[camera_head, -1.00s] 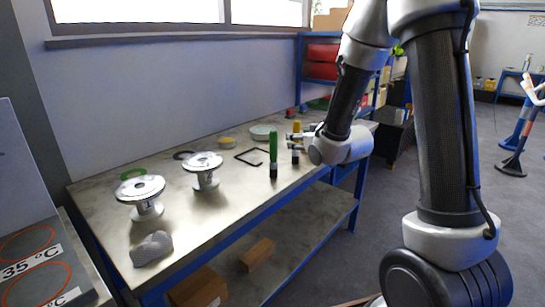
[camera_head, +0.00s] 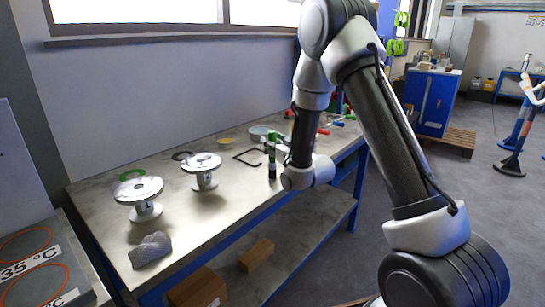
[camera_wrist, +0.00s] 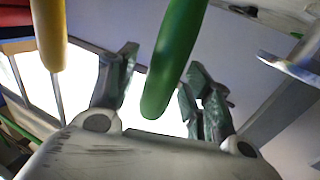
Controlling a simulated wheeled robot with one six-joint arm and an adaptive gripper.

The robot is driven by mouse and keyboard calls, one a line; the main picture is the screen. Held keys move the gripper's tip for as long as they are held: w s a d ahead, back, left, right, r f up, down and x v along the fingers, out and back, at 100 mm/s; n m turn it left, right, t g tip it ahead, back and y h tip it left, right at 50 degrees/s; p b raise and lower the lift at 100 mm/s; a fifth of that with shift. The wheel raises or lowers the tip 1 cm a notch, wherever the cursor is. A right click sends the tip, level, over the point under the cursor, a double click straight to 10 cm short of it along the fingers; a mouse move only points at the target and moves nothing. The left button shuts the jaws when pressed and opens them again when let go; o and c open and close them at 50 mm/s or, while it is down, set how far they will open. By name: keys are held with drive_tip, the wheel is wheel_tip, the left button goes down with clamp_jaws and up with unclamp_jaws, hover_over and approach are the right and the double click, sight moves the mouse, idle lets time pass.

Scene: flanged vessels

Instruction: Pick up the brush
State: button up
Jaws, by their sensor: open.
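The brush (camera_head: 272,168) with a green handle and dark lower part stands upright on the workbench, partly covered by my gripper in the head view. I cannot tell whether a finger touches the handle. A second, yellow handle (camera_wrist: 48,35) is outside the fingers at the left of the wrist view.
Two metal flanged vessels (camera_head: 139,190) (camera_head: 202,163) stand on the workbench (camera_head: 185,222) to the left. A grey cloth (camera_head: 151,250) lies at the near edge. A black square frame (camera_head: 247,156), a yellow bowl (camera_head: 227,141) and a pale bowl (camera_head: 259,131) lie behind.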

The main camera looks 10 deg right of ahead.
clamp_jaws()
idle(0.3)
